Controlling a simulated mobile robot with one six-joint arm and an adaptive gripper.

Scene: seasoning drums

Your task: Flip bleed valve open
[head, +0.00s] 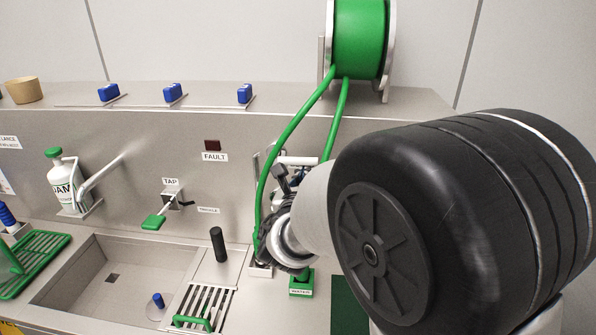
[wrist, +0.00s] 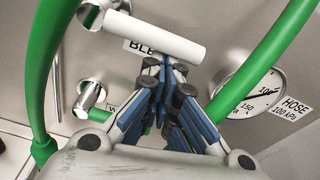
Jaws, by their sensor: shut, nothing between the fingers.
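The bleed valve's white bar-shaped handle (wrist: 155,38) lies across the upper middle of the wrist view, tilted slightly down to the right, with a metal fitting at its left end. A label reading "BLE" (wrist: 137,46) is partly hidden behind it. The handle also shows in the head view (head: 298,160), behind my arm. My gripper (wrist: 167,62) is shut and empty, its fingertips just below the handle's middle; I cannot tell whether they touch it. In the head view my gripper (head: 281,180) is near the wall panel, partly hidden among the hose and fittings.
Green hose (head: 283,140) runs down from the reel (head: 359,40), passing on both sides of my gripper. A pressure gauge (wrist: 250,92) marked HOSE is at right. Another metal fitting (wrist: 92,96) is at left. The sink (head: 110,280) and tap handle (head: 153,222) lie left.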

